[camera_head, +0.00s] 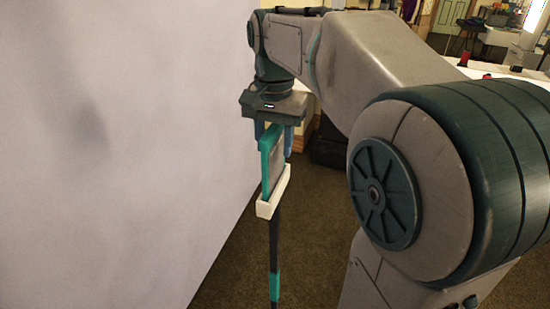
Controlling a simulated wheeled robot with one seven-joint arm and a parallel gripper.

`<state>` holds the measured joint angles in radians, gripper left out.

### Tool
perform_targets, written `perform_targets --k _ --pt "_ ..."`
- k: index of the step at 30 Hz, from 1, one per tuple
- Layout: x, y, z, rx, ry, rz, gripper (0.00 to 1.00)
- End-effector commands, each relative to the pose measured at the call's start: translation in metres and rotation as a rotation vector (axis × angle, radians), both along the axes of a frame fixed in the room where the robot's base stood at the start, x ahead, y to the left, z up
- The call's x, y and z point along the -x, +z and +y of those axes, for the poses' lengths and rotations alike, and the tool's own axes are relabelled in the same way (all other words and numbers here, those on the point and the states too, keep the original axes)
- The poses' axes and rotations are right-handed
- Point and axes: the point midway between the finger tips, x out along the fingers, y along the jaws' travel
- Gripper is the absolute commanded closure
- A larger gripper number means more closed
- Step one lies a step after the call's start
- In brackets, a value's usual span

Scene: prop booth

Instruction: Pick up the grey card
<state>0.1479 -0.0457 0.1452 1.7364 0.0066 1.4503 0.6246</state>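The grey card (277,168) stands upright as a thin panel with a teal frame, its grey face turned to the right. Its lower end sits in a white holder (271,195) on top of a dark pole with a teal band. My gripper (274,140) points straight down over the card, with one blue finger on the left and one on the right of its upper part. The card's top end reaches up between the fingers. I cannot tell whether the fingers touch the card.
A large pale wall panel (120,130) fills the left side, close to the gripper and pole. Brown carpet (235,265) lies below. A dark box (328,145) stands on the floor behind. Tables with clutter (500,35) are at the back right.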

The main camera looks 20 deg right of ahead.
Motion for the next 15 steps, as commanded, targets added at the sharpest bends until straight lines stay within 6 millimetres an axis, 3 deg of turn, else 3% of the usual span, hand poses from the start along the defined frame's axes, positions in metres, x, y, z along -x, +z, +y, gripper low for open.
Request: perform_targets --k 1,4,15 --pt "0.0000 0.0000 0.0000 0.000 0.000 0.000 0.73" --pt "0.0000 0.0000 0.0000 0.000 0.000 0.000 1.00" --pt "-0.0001 0.0023 -0.0001 0.000 0.000 0.000 1.00"
